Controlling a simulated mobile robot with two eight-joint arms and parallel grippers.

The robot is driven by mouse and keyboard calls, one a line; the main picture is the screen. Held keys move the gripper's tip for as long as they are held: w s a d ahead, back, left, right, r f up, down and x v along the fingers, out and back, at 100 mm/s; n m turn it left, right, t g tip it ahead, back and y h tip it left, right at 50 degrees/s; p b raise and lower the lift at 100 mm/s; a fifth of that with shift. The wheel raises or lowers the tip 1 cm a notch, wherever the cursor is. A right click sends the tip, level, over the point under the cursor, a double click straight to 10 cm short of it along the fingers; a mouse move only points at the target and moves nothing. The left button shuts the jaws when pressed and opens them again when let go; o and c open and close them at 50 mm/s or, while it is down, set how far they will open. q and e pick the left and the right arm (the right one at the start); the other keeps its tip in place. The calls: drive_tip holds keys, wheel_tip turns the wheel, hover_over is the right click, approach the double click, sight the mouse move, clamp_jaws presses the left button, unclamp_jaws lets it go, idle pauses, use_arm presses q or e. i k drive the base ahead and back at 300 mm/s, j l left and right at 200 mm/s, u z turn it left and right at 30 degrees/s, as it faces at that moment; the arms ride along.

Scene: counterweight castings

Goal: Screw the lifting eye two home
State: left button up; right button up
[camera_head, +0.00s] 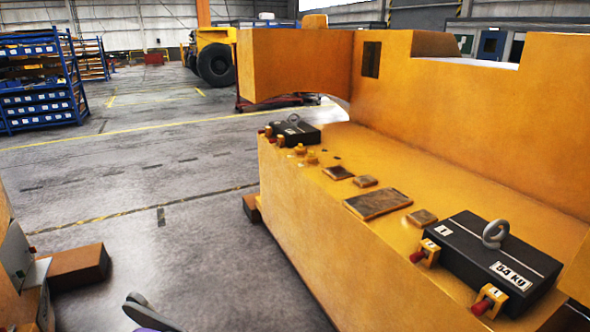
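A black block marked 54 KG (478,262) sits on the near right end of the yellow casting. A grey lifting eye (495,234) stands upright on its top; whether its thread is fully seated cannot be told. A second black block (297,134) sits at the casting's far left end, with a small grey ring (293,118) on top. Which eye is number two cannot be read.
The yellow casting (330,225) fills the right side, with a tall wall behind its ledge. Red-tipped clamps (488,301) edge the near block. Flat plates (378,203) lie between the blocks. Open grey floor (150,200) lies left. A blue rack (40,85) stands far left.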

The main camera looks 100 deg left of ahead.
sight(293, 124)
drive_tip(key=k+j+u, duration=0.15)
drive_tip(key=j+u, duration=0.25)
drive_tip(key=k+j+u, duration=0.1)
drive_tip(key=j+u, duration=0.3)
drive_tip(key=j, duration=0.15)
drive_tip(key=j+u, duration=0.4)
drive_tip(key=j, duration=1.4)
drive_tip(key=i+j+u, duration=0.1)
drive_tip(key=j, duration=1.4)
drive_tip(key=i+j+u, duration=0.1)
drive_tip(key=j, duration=0.6)
